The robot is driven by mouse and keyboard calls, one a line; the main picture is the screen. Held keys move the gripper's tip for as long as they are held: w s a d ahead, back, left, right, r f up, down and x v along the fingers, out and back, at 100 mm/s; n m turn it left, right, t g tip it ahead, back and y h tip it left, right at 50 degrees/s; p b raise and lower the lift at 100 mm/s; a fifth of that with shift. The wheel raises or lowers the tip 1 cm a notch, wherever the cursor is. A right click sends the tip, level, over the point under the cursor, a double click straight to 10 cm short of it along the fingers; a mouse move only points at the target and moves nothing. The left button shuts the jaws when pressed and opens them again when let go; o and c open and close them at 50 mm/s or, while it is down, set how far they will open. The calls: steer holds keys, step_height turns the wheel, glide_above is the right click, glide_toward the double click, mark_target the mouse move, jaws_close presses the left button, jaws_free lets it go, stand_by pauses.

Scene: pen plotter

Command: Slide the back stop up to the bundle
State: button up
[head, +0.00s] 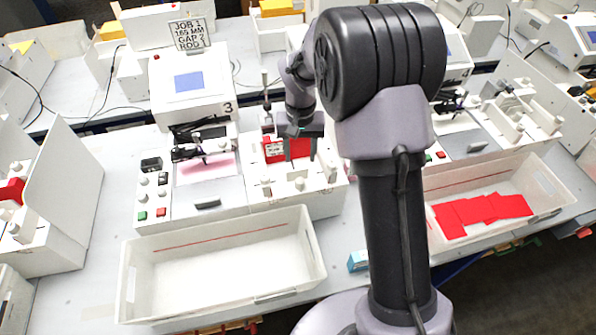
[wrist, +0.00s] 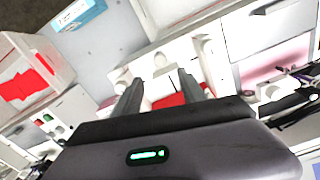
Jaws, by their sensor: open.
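A red bundle (head: 276,149) lies in the white feeder tray to the right of plotter 3. It shows as a red strip (wrist: 170,101) between my fingers in the wrist view. A white piece with a round knob, which looks like the back stop (head: 300,184), stands on the near side of the bundle. In the wrist view this piece (wrist: 161,62) is just beyond my fingertips, apart from the red by a gap. My gripper (head: 300,157) is open and empty over the feeder, its fingers pointing down. The gripper partly hides the bundle, and contact with the tray cannot be told.
Plotter 3 (head: 191,92), with its pen carriage (head: 190,152) and pink sheet, stands left of the feeder. An empty white bin (head: 215,254) is in front. A blue box (head: 357,261) lies right of it. A bin with red sheets (head: 482,212) is at the right.

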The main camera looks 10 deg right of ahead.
mark_target(300, 180)
step_height(300, 180, down, 12)
steer(key=shift+w+r+b, duration=0.1)
steer(key=shift+r+b, duration=0.05)
steer(key=shift+b, duration=0.5)
steer(key=shift+c, duration=0.3)
jaws_close()
stand_by(0.6)
